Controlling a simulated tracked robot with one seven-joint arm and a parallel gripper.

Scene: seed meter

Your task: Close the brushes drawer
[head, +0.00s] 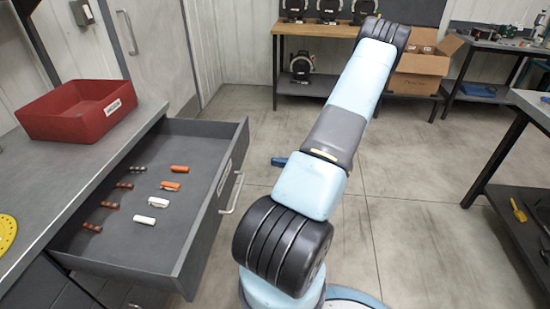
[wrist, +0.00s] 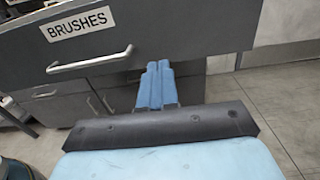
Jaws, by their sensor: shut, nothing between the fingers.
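The brushes drawer (head: 200,222) is pulled well out from under the grey bench at the left. It holds several orange, white and dark brown small pieces. Its front (wrist: 200,25) fills the top of the wrist view, with a BRUSHES label (wrist: 77,23) and a bar handle (wrist: 90,62). My gripper (wrist: 158,66) has its blue fingers together and empty. In that view they overlap the drawer front's lower edge, right of the handle; I cannot tell if they touch it. In the head view my gripper (head: 279,161) shows only partly behind my arm, to the right of the handle (head: 233,192).
A red bin (head: 75,112) stands on the bench (head: 50,190) beside the drawer. Open floor (head: 400,220) lies to the right, up to another bench (head: 530,105). A cardboard box (head: 420,68) sits on a shelf at the back.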

